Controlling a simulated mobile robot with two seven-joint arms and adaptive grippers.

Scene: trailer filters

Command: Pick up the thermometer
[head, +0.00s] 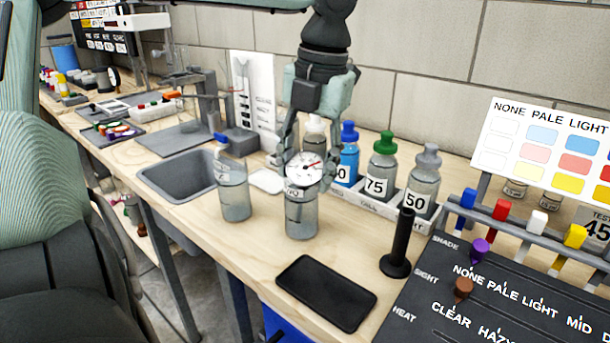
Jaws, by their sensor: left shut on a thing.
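The dial is right at the top of a clear labelled jar (302,215) standing on the wooden bench. I cannot make out the stem or tell whether it is inside the jar. My right gripper is not in view.
A second clear jar (234,192) stands just left. Behind are bottles with blue, green and grey caps in a white rack (395,213). A black upright post (398,245), a black tray (326,292) and a lettered panel (500,300) lie right and in front. A grey sink (180,176) is left.

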